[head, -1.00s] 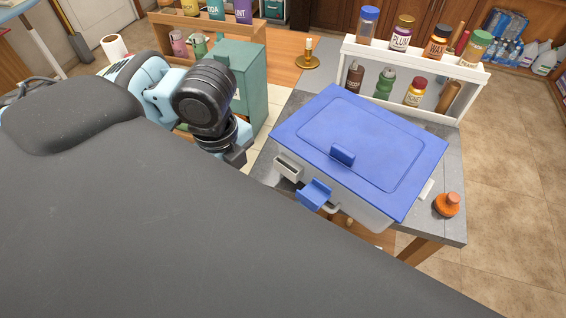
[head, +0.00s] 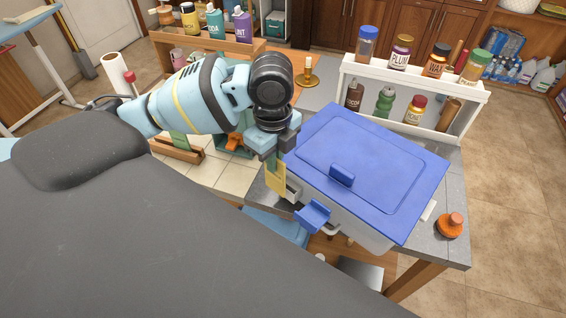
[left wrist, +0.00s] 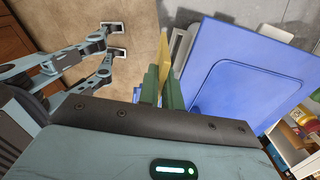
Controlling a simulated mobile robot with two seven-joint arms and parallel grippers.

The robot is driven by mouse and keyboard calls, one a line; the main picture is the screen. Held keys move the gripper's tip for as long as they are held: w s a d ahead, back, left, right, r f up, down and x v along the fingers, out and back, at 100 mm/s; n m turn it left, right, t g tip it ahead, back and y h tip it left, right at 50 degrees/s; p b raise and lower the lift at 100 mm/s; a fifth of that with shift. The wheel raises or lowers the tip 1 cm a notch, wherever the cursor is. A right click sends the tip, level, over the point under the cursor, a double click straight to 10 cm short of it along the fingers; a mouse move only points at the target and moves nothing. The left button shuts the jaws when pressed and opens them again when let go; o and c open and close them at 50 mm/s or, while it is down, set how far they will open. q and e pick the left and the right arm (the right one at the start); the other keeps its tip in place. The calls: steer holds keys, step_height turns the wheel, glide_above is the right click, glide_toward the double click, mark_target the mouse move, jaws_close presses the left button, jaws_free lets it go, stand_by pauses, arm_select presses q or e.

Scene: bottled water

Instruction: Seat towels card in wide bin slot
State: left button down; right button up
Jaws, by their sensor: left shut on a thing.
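The bin (head: 345,222) stands on a grey-topped table with its blue lid (head: 385,150) shut and a blue latch (head: 313,215) on its front. My left gripper (head: 273,155) is at the bin's front left corner, shut on the yellow towels card (head: 276,180), which hangs below the fingers. The card also shows in the left wrist view (left wrist: 167,58), between the green fingers (left wrist: 160,88). The pale slot holder (head: 293,194) on the bin's front is right beside the card and partly hidden. I cannot tell whether card and slot touch.
A white rack (head: 410,90) with several bottles and jars stands behind the bin. A candle holder (head: 307,78) is at the back. Floor is open at the right.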

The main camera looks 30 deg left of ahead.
arm_select(q)
steer(key=f, duration=0.2)
steer(key=w+f, duration=0.1)
steer(key=f, duration=0.1)
steer(key=shift+w+d, duration=0.2)
steer(key=c, duration=1.8)
jaws_free()
steer(key=shift+w+f, duration=0.15)
steer(key=shift+w, duration=0.05)
steer(key=shift+o, duration=1.1)
steer(key=shift+w, duration=0.15)
arm_select(e)
steer(key=shift+s+f, duration=0.35)
steer(key=shift+f, duration=0.05)
